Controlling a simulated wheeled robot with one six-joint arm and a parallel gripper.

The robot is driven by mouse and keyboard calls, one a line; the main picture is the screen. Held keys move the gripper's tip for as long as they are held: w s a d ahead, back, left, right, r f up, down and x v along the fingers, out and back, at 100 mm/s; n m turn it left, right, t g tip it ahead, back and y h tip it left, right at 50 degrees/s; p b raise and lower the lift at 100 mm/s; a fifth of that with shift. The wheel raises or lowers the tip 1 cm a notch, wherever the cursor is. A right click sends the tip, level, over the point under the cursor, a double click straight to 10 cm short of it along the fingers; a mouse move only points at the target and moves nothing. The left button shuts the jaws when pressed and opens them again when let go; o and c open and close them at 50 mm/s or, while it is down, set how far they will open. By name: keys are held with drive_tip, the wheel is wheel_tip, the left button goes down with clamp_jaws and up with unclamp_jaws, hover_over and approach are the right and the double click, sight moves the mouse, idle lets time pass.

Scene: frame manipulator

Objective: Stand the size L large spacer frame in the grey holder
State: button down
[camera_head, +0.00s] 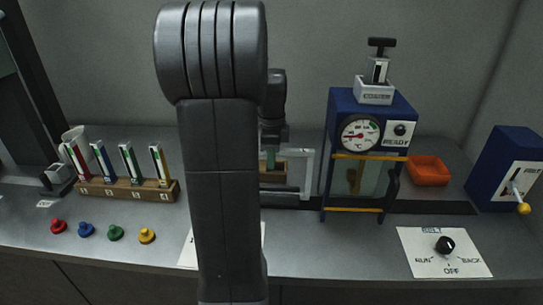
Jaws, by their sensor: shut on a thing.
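My gripper (272,145) is right of my upright arm column, over the dark belt strip. It is shut on a small greenish piece (271,159); I cannot tell whether this is the size L spacer frame, as my arm hides part of it. A pale upright frame shape (309,172) stands just right of the gripper. A brown block (273,174) shows below the jaws. A light grey holder (374,94) with an upright piece in it sits on the blue gauge box (400,110). Another small grey block (58,173) is at far left.
A wooden rack (135,190) numbered 1 to 4 holds upright colour-marked pieces. Several coloured buttons (115,233) lie in front. An orange tray (429,171), a blue lever box (505,170) and a belt dial (445,245) are at right.

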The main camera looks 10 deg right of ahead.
drive_tip(key=shift+f, duration=0.3)
idle(0.5)
drive_tip(key=c, duration=1.3)
unclamp_jaws()
drive_tip(key=shift+r, duration=0.1)
wheel_tip(320, 180, up, 14)
drive_tip(key=shift+f+p, duration=0.2)
drive_tip(key=shift+p, duration=0.2)
drive_tip(key=shift+f, duration=0.15)
wheel_tip(320, 180, down, 13)
drive_tip(key=shift+r+b, duration=0.1)
drive_tip(key=shift+b, duration=0.3)
